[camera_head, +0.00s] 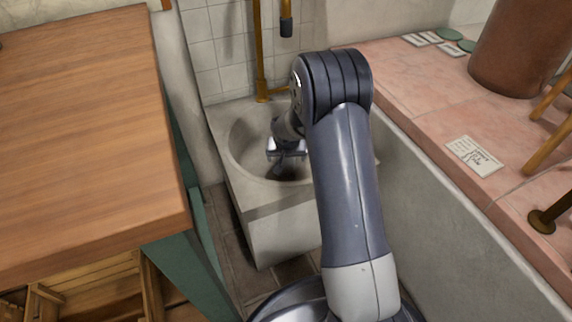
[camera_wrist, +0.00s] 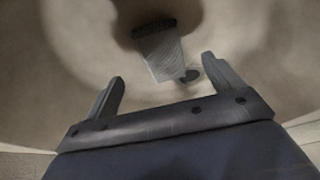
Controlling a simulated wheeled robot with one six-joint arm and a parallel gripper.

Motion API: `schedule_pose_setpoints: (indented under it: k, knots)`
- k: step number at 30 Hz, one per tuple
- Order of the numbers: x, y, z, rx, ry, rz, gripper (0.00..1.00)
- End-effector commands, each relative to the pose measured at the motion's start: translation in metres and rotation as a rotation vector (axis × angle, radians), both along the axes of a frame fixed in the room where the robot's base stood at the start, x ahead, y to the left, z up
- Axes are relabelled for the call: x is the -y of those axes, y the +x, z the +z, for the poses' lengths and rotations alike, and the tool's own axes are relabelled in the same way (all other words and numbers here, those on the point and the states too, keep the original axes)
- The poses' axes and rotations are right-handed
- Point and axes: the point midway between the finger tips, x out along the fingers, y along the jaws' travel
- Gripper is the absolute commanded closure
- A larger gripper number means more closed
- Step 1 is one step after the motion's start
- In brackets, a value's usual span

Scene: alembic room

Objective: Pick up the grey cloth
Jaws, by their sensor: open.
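A small grey cloth (camera_wrist: 166,57), pale and finely striped with a dark band at its far end, lies in the bottom of the basin (camera_wrist: 60,60) in the wrist view. My gripper (camera_wrist: 162,70) is open and empty, with its two fingers spread on either side of the cloth's near part and apart from it. In the head view my gripper (camera_head: 287,152) reaches down into the round hollow of the stone basin (camera_head: 232,150). There the cloth is mostly hidden by the gripper, and I cannot make it out clearly.
A wooden worktop (camera_head: 85,130) stands at the left. A pink tiled counter (camera_head: 420,95) at the right holds a brown cylinder (camera_head: 515,50) and a paper note (camera_head: 474,156). A brass pipe (camera_head: 259,60) rises behind the basin. A dark round drain (camera_wrist: 191,75) shows beside the cloth.

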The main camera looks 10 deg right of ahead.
Motion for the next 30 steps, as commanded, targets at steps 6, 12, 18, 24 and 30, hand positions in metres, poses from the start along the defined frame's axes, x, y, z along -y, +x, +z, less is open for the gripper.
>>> schedule_pose_setpoints:
  k: [6,12,18,24,30]
  knots:
    - [0.002,0.008,-0.021,0.000,0.000,0.000,0.13]
    - [0.003,0.014,-0.035,0.001,0.000,0.000,0.13]
    - [0.005,0.024,-0.063,0.000,0.000,-0.001,0.13]
    - [0.006,0.029,-0.067,0.002,0.000,-0.001,0.13]
    - [0.006,0.029,-0.067,0.001,0.000,-0.001,0.20]
